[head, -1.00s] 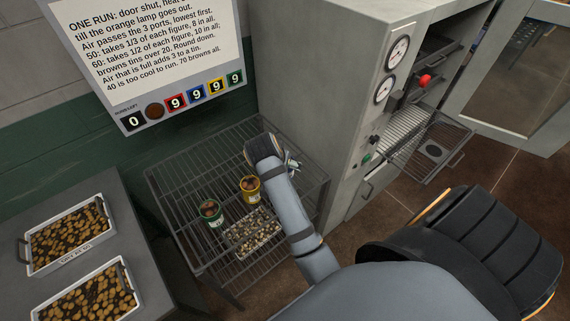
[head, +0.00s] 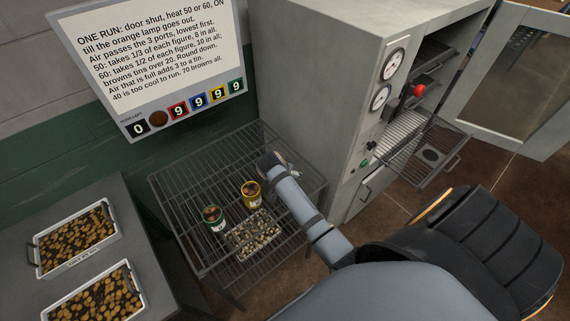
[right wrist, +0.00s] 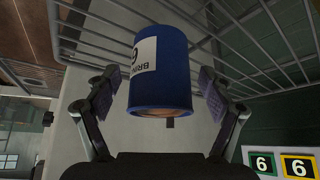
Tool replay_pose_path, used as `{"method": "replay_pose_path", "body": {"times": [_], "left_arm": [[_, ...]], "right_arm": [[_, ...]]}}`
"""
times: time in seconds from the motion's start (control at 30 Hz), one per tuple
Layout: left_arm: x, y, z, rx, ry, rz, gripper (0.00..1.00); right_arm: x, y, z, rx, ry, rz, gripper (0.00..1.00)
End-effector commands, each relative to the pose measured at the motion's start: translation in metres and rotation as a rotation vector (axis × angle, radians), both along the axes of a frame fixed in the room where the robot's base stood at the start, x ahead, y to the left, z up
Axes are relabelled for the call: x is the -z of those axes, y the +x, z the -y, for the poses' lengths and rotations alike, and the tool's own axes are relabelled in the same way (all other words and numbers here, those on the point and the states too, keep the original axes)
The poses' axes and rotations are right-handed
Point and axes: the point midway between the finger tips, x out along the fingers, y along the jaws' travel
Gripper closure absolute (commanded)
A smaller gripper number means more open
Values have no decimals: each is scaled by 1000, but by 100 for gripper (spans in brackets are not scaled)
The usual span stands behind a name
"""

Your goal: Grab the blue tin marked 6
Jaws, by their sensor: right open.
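The blue tin (right wrist: 158,70) shows in the right wrist view, with a white label that bears sideways lettering and a figure that looks like a 6. My right gripper (right wrist: 160,88) is open, with one finger on each side of the tin. A gap shows between the tin and each finger, so it is not gripped. In the head view my right gripper (head: 269,163) is over the back right of the wire rack (head: 185,190), and I cannot make out the blue tin there behind my arm. My left gripper is not in view.
A yellow tin (head: 251,195), a green tin (head: 213,218) and a tray of pale pieces (head: 254,235) stand on the rack, left of my arm. The grey oven cabinet (head: 335,90) rises close on the right, its door (head: 510,85) open. Wire bars (right wrist: 265,45) pass close to the tin.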

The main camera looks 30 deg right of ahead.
Motion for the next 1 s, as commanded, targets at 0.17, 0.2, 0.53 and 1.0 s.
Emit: {"method": "replay_pose_path", "body": {"times": [0.17, 0.2, 0.53, 1.0], "left_arm": [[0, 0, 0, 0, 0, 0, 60], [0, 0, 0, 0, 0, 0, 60], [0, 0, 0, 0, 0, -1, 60], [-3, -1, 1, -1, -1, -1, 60]], "right_arm": [[3, 1, 1, -1, 1, 1, 18], [3, 1, 1, -1, 1, 1, 18], [2, 1, 1, 0, 0, 0, 60], [-1, 2, 1, -1, 0, 0, 81]]}}
